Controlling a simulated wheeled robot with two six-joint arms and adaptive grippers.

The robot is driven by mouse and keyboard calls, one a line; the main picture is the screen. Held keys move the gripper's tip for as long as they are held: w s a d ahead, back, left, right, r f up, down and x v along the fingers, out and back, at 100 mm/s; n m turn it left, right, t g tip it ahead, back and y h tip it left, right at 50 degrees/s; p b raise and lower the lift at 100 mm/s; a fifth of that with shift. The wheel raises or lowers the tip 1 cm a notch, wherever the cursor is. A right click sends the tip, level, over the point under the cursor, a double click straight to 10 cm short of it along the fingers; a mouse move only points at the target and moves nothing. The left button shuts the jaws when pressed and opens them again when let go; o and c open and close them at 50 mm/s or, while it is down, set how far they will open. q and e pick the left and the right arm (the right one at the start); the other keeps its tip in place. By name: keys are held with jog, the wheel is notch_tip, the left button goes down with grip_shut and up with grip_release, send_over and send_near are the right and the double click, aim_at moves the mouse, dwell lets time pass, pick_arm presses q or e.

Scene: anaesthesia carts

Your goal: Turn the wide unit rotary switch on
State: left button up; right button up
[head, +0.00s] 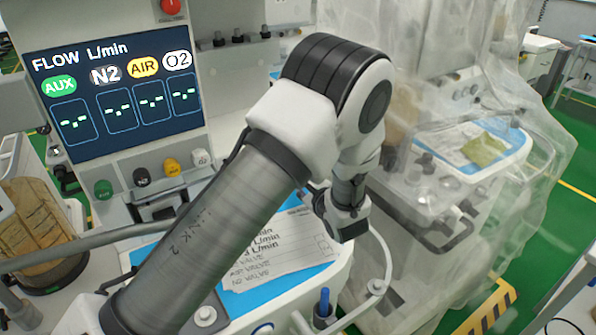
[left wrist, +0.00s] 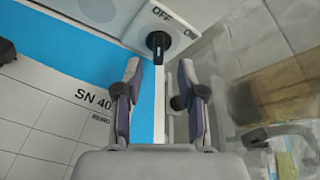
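In the left wrist view a black rotary switch knob (left wrist: 157,42) sits on a pale panel, with "OFF" printed above it and "ON" at its right. Its handle stands roughly upright in the picture, in line with "OFF". My left gripper (left wrist: 160,75) is open and empty. Its two fingers stand apart on either side of the line to the knob, short of it and not touching. In the head view my left arm crosses the middle; its fingers and the switch cannot be made out there. My right gripper is in neither view.
A flow display (head: 112,92) with coloured knobs below it stands at the left. A paper sheet (head: 275,255) lies on the blue worktop. A white rail (head: 380,265) curves beside it. A plastic-draped cart (head: 470,150) stands at the right. Green floor shows beyond.

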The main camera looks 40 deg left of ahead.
pick_arm(q)
jog(key=x, duration=0.5)
jog(key=shift+w+a+f+p, duration=0.15)
jog(key=shift+a+f+p, duration=0.1)
jog(key=shift+a+p, duration=0.1)
jog(key=shift+d+r, duration=0.2)
grip_shut()
jog(key=m+g, duration=0.1)
jog(key=m+p, duration=0.1)
jog(key=shift+w+d+r+m+g, duration=0.1)
jog(key=shift+r+m+g, duration=0.1)
jog(key=shift+m+g, duration=0.15)
jog(key=m+g, duration=0.1)
jog(key=m+g+y+p, duration=0.1)
jog(key=m, duration=0.1)
jog(key=shift+w+d, duration=0.1)
jog(key=shift+w, duration=0.1)
jog(key=shift+w+f+m+g+y+p, duration=0.15)
jog(key=shift+m+g+y+p, duration=0.25)
jog(key=shift+m+g, duration=0.35)
jog(key=shift+w+d+m+g+y, duration=0.1)
jog(key=shift+m+g+y, duration=0.35)
jog(key=shift+m, duration=0.65)
